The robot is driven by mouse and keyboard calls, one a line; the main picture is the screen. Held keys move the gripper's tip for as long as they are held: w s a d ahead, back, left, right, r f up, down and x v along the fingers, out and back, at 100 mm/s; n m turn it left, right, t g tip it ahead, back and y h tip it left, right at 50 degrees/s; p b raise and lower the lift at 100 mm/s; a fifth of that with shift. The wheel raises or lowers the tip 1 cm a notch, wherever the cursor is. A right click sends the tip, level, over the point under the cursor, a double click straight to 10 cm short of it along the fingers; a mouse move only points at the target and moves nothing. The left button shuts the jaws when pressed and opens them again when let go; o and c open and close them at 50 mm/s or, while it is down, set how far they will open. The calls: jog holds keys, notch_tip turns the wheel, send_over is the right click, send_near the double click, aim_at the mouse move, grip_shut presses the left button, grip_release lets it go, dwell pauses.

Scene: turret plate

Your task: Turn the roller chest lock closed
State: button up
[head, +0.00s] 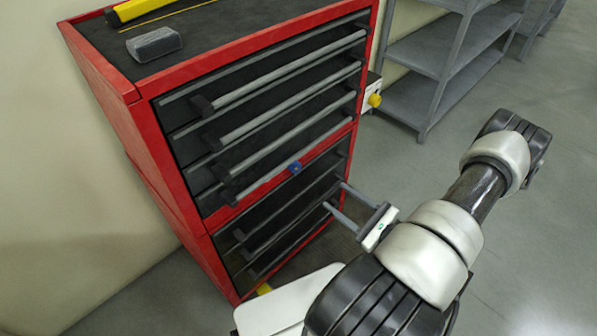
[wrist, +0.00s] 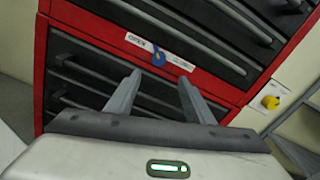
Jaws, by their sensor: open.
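The red roller chest (head: 150,150) with black drawers stands at the left in the head view. Its lock is a small blue knob (head: 295,167) on the red band between the upper and lower drawers. In the wrist view the blue knob (wrist: 158,57) sits beside a white label reading OPEN (wrist: 138,41); the label's right end is too small to read. My gripper (head: 335,196) is open and empty, its two fingers pointing at the chest front. It is below and to the right of the lock in the head view, apart from it. In the wrist view the lock shows beyond and between the fingertips (wrist: 160,80).
Long grey drawer handles (head: 290,70) stick out from the chest front. A yellow knob (head: 375,100) on a white box is at the chest's right side. A grey block (head: 154,44) lies on top. Grey shelves (head: 430,50) stand behind; the floor at right is clear.

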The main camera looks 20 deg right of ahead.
aim_at(298, 169)
jog(key=x, duration=1.5)
jog(key=shift+w+a, duration=0.15)
jog(key=shift+a, duration=0.05)
jog(key=c, duration=1)
